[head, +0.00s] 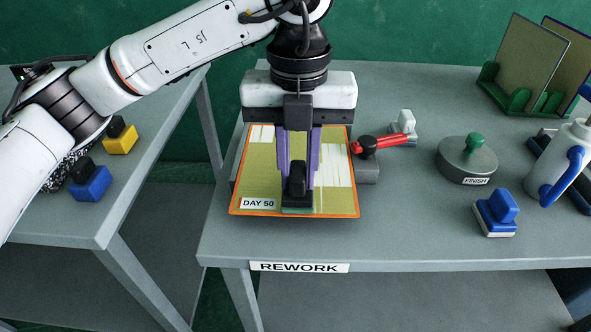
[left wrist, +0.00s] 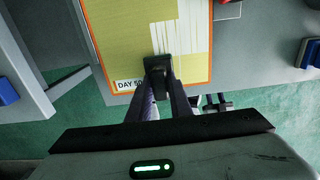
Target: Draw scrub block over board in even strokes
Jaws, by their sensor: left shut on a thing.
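The board (head: 340,202) is an olive panel with an orange rim and a "DAY 50" label, lying on the rework table. White streaked areas show on its upper left and right parts. My left gripper (head: 299,180) points down over the board's front middle. Its purple fingers are shut on the black handle of the scrub block (head: 297,190), whose greenish base is at the board's surface. In the left wrist view the board (left wrist: 196,68) and the block's black handle (left wrist: 158,66) also show. Whether the base touches the board is hard to tell. My right gripper is not in view.
A red-handled clamp (head: 384,144) sits at the board's right edge. A grey round "FINISH" block (head: 466,160), a blue block (head: 497,212), a white jug (head: 560,165) and a green rack (head: 520,95) stand to the right. Yellow (head: 121,140) and blue (head: 91,184) blocks lie on the left table.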

